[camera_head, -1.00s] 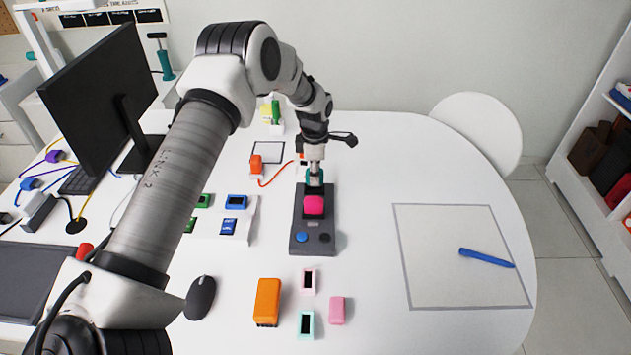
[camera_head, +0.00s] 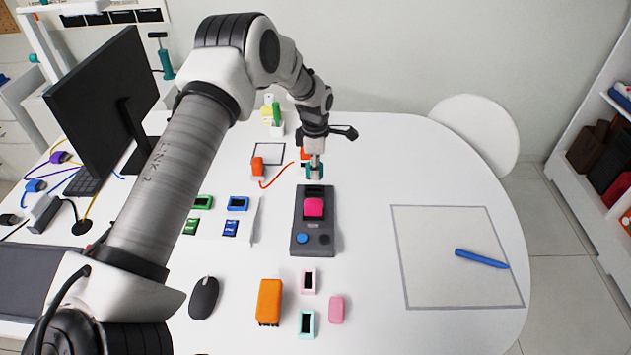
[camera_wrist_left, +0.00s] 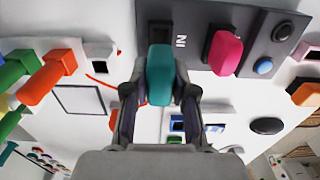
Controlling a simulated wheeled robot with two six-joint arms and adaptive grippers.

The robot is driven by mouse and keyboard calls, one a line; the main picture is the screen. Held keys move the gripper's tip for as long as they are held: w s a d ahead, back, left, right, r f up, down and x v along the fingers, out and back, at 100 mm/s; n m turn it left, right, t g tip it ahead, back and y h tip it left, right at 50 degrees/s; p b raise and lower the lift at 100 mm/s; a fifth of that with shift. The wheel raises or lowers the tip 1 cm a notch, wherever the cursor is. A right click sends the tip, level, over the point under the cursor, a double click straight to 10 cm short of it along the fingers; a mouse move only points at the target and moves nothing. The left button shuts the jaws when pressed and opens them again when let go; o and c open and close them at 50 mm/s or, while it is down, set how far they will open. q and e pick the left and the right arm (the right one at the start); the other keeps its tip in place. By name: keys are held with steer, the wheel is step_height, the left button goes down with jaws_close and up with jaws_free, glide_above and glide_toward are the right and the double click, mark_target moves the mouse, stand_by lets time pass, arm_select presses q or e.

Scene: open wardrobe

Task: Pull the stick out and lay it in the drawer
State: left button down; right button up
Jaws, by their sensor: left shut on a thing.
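My left gripper (camera_head: 314,172) is shut on a teal stick (camera_wrist_left: 160,75), just behind the far end of the grey device (camera_head: 299,232). In the left wrist view the stick stands between the two fingers. Its tip overlaps the near edge of the device, below a dark slot (camera_wrist_left: 160,31) beside the letters "IN". The slot looks empty, and the stick appears clear of it. The device carries a pink block (camera_head: 314,207) and a blue button. My right gripper is out of view. I see no open drawer; a white drawer unit (camera_head: 14,132) shows at the left edge.
An orange block (camera_head: 269,302), pink and mint cases and a mouse (camera_head: 203,298) lie in front. A red-orange cable runs left of my gripper. A blue pen (camera_head: 481,258) lies in a grey-outlined square at right. The table between device and square is clear.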

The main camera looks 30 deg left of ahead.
arm_select(q)
steer(key=shift+r+p, duration=0.35)
steer(key=shift+r, duration=0.25)
